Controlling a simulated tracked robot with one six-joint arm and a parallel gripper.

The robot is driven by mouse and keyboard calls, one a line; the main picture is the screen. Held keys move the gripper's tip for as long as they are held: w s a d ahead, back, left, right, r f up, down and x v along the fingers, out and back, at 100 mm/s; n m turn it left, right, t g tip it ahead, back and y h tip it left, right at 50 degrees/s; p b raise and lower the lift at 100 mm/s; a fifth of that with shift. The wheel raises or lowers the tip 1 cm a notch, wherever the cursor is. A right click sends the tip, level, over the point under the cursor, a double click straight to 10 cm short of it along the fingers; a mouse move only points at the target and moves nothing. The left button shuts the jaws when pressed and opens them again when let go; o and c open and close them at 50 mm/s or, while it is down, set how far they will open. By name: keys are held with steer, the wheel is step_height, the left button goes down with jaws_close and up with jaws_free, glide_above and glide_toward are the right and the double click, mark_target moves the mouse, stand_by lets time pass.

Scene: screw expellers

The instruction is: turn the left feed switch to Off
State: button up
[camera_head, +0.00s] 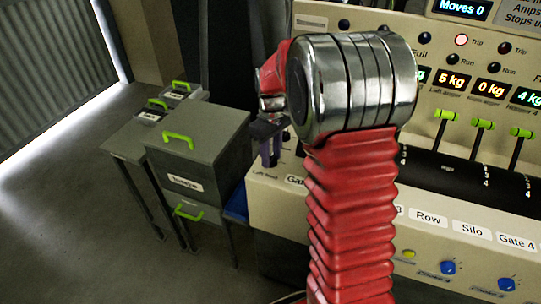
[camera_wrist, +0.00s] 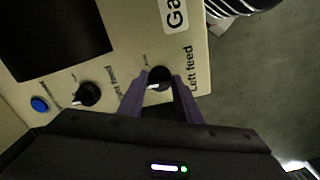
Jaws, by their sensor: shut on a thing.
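The left feed switch (camera_wrist: 159,76) is a round black knob with a white pointer mark, on a cream panel beside the printed words "Left feed". My gripper (camera_wrist: 161,83) has its two purple fingers shut on this knob, one on each side. The white mark shows at the knob's lower left in the wrist view; the small position words around it are too blurred to read. In the head view my gripper (camera_head: 270,153) is at the panel's left end, above the "Left feed" label (camera_head: 265,172); the knob is hidden there.
The right feed knob (camera_wrist: 87,94) and a blue button (camera_wrist: 39,104) are close by on the same panel. Levers with green handles (camera_head: 483,125) stand to the right. A grey cabinet (camera_head: 195,150) with green handles stands left of the console. Open floor lies further left.

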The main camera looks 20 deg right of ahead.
mark_target(271, 156)
steer(key=o, duration=1.1)
steer(key=shift+c, duration=0.2)
steer(key=shift+r, duration=0.1)
step_height(271, 156, up, 14)
steer(key=shift+f, duration=0.25)
steer(key=shift+w, duration=0.15)
